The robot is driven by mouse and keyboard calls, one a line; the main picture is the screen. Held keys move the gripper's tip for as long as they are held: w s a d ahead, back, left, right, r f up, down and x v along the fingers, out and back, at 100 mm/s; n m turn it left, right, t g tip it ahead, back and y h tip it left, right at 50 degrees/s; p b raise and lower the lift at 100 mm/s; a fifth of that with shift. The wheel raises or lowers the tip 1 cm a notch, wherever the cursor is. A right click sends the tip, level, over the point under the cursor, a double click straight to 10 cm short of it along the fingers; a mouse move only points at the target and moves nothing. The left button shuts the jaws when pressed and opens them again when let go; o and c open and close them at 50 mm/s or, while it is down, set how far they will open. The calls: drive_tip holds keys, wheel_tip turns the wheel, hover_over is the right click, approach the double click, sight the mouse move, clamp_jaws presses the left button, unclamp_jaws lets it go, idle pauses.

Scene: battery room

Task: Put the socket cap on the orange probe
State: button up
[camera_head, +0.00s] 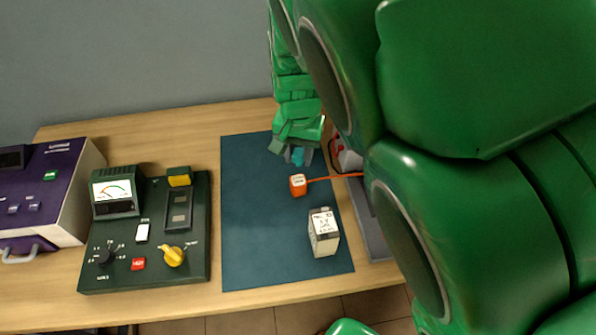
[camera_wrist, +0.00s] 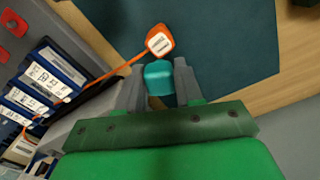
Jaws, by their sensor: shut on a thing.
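The teal socket cap (camera_wrist: 159,79) sits between the two fingers of my gripper (camera_wrist: 160,84), which is shut on it. In the head view the cap (camera_head: 298,156) shows as a small teal spot at the end of my gripper (camera_head: 295,151), near the far part of the mat. The orange probe (camera_head: 298,185) lies on the mat, nearer the front edge than the cap, with its orange lead running right. In the wrist view the probe (camera_wrist: 160,41), with a white label, appears just beyond the cap. I cannot tell whether they touch.
A white and grey labelled block (camera_head: 323,236) stands on the dark blue mat (camera_head: 255,225). Left of the mat is a green meter panel (camera_head: 148,262), then a purple device (camera_head: 55,195). Blue labelled units (camera_wrist: 52,75) stand beside the lead. The mat's left side is clear.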

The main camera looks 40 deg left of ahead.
sight(299, 152)
drive_tip(key=shift+f, duration=3)
drive_tip(key=shift+f, duration=0.1)
drive_tip(key=o, duration=1)
wheel_tip(299, 152, up, 12)
drive_tip(key=shift+r, duration=0.15)
drive_tip(key=shift+d, duration=0.1)
